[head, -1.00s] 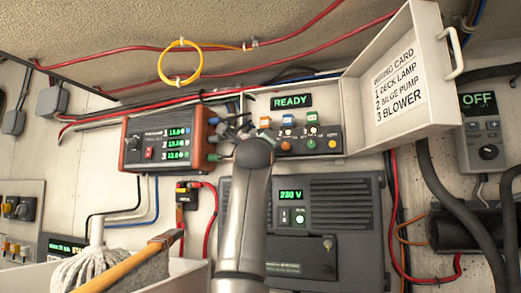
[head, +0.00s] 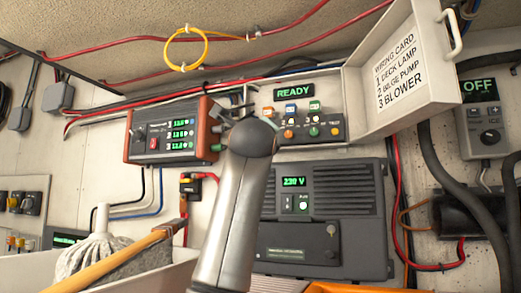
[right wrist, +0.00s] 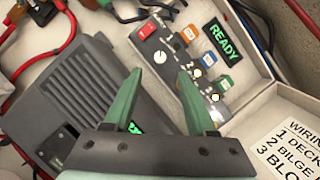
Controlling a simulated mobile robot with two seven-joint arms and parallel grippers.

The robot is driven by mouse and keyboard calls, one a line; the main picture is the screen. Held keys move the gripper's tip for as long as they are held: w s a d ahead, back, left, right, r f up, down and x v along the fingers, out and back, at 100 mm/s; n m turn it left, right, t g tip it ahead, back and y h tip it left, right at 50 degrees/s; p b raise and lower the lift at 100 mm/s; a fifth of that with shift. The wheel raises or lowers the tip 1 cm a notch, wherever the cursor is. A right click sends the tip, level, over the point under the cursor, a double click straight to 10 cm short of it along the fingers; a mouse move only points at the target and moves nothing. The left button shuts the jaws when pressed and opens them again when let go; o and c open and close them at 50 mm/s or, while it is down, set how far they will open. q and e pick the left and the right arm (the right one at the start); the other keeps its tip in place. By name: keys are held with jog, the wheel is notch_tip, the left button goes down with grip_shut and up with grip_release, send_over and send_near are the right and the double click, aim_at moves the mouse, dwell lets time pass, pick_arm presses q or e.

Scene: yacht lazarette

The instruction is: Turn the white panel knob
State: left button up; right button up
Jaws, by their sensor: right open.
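The white panel knob (right wrist: 160,57) shows in the right wrist view as a small round white cap on the grey control panel (right wrist: 178,58), beside a red rocker switch. My right gripper (right wrist: 160,73) is open, its two green fingers pointing at the panel. In the picture the knob lies between and just beyond the fingertips; I cannot tell whether they touch it. In the head view my right gripper (head: 240,104) is in front of the panel's left end and hides the knob. My left gripper is not in view.
The open box holds a READY display (head: 294,92) and coloured switches. Its lid (head: 405,65), with a wiring card, stands open at right. A red-ended power unit (head: 170,131) is close on the left. A grey 230 V unit (head: 335,220) is below. A mop (head: 95,255) stands lower left.

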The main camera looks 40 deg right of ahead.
jog(key=shift+b+v, duration=0.45)
jog(key=shift+v, duration=1.85)
